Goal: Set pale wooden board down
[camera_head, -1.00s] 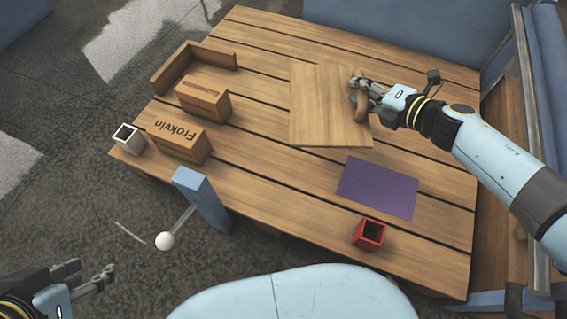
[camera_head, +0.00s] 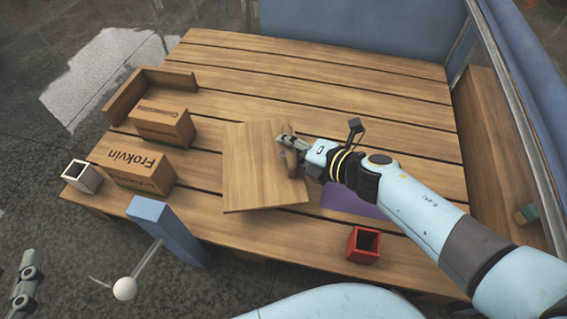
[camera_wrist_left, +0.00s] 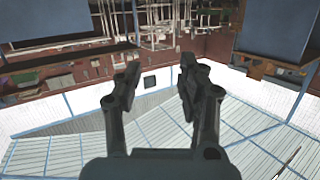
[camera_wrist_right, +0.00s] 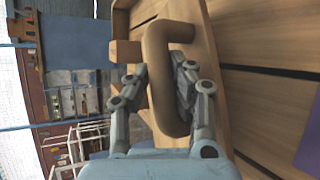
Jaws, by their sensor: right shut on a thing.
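The pale wooden board (camera_head: 258,165) is at the middle of the slatted table in the head view. My right gripper (camera_head: 288,145) is shut on the board's curved handle (camera_head: 292,163). The right wrist view shows the handle (camera_wrist_right: 157,75) between the fingers (camera_wrist_right: 160,92), with the board (camera_wrist_right: 205,75) beyond it. I cannot tell whether the board touches the table. My left gripper (camera_head: 25,282) is off the table at the lower left, partly cut off in the head view. In the left wrist view its fingers (camera_wrist_left: 157,82) are apart and empty.
A purple mat (camera_head: 350,202) is partly hidden behind my right arm. A red open box (camera_head: 364,244) stands near the front edge. Two cartons (camera_head: 133,168), a white open box (camera_head: 82,176) and a wooden corner piece (camera_head: 125,95) are left. The table's back is clear.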

